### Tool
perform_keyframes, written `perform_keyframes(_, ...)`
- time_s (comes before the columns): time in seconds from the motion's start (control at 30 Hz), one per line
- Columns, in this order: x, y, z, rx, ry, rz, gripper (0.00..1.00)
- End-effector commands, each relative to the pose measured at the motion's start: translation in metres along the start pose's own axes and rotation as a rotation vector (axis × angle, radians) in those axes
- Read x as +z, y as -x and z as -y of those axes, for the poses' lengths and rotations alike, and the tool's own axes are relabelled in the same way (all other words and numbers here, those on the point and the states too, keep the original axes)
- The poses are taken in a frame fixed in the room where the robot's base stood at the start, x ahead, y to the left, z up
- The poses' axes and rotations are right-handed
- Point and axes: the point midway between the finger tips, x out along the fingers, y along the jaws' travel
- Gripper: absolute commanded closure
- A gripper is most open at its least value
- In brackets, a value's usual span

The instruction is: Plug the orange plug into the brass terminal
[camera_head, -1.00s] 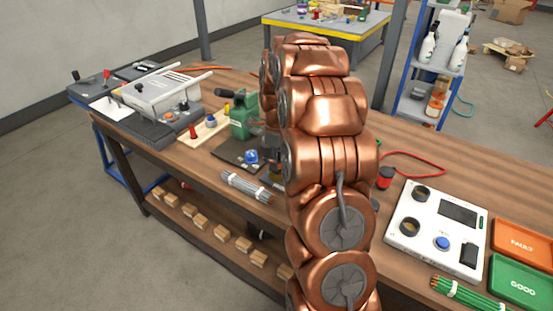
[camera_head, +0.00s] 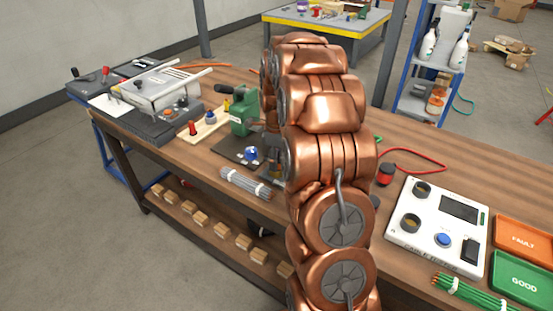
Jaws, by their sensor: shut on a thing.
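My copper-coloured arm stands in the middle of the view and covers the centre of the bench. My gripper is hidden behind the arm, so its fingers and anything in them cannot be seen. I cannot make out an orange plug. A white tester box (camera_head: 462,247) lies on the right of the bench. It has two round dark sockets with brass-coloured rims, an upper one (camera_head: 422,188) and a lower one (camera_head: 410,222). I cannot tell whether either is the brass terminal. A red and black plug-like piece (camera_head: 386,175) stands just right of the arm, near a red cable (camera_head: 425,157).
Left of the arm are a green device (camera_head: 243,112), a grey cable bundle (camera_head: 246,183) and a grey machine (camera_head: 160,92). An orange FAULT tray (camera_head: 522,238), a green GOOD tray (camera_head: 520,282) and green wires (camera_head: 468,293) are at the right. The bench's right rear is mostly clear.

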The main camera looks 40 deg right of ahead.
Motion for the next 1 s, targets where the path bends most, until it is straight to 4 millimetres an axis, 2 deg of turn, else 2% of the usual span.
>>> perform_keyframes(0.3,-0.0001,-0.0021,-0.0001,0.000,0.000,0.000,0.94)
perform_keyframes(0.33,-0.0001,-0.0021,-0.0001,0.000,0.000,0.000,0.51)
perform_keyframes(0.6,0.0000,-0.0022,0.0000,0.000,0.000,0.000,0.23)
perform_keyframes(1.0,0.0002,0.0023,0.0006,-0.001,0.000,0.001,0.23)
